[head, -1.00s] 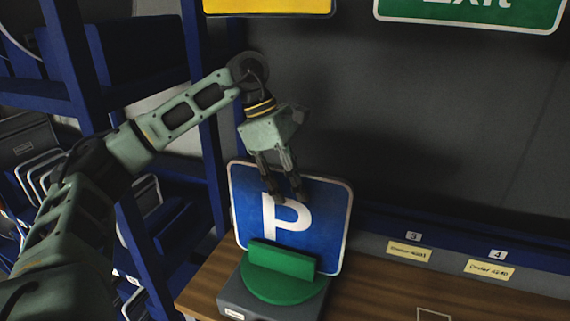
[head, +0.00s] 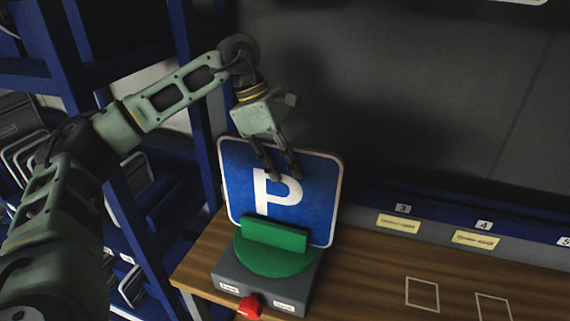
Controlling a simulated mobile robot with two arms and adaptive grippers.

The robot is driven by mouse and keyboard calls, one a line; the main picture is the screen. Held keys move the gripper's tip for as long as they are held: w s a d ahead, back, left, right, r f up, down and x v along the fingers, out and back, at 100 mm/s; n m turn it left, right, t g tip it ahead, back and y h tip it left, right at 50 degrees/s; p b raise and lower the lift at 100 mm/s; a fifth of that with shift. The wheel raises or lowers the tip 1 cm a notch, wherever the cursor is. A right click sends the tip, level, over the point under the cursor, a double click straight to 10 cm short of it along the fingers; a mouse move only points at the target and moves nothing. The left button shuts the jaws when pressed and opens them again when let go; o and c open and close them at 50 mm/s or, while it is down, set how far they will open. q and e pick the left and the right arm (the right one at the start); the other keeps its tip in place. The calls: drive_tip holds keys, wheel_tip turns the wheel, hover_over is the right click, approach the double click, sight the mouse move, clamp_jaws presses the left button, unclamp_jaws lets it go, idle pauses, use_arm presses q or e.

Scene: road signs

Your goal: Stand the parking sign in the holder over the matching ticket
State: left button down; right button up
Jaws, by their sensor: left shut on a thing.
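The blue parking sign (head: 236,184), with a white P and white border, stands nearly upright at the left end of the wooden table. My left gripper (head: 284,178) is shut on the sign, its fingers reaching down over the upper part from above. A green block on a green disc (head: 275,262) stands in front of the sign's lower part and hides some of its bottom edge. My right gripper is not in view.
The green disc sits on a grey box (head: 230,274) with a red button (head: 249,306) and two white labels. White outlined rectangles mark the wooden table (head: 370,270) to the right, where the surface is clear. Blue shelving (head: 185,60) stands close on the left.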

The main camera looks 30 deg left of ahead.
sight(294, 146)
use_arm(q)
drive_tip(key=shift+r, duration=0.15)
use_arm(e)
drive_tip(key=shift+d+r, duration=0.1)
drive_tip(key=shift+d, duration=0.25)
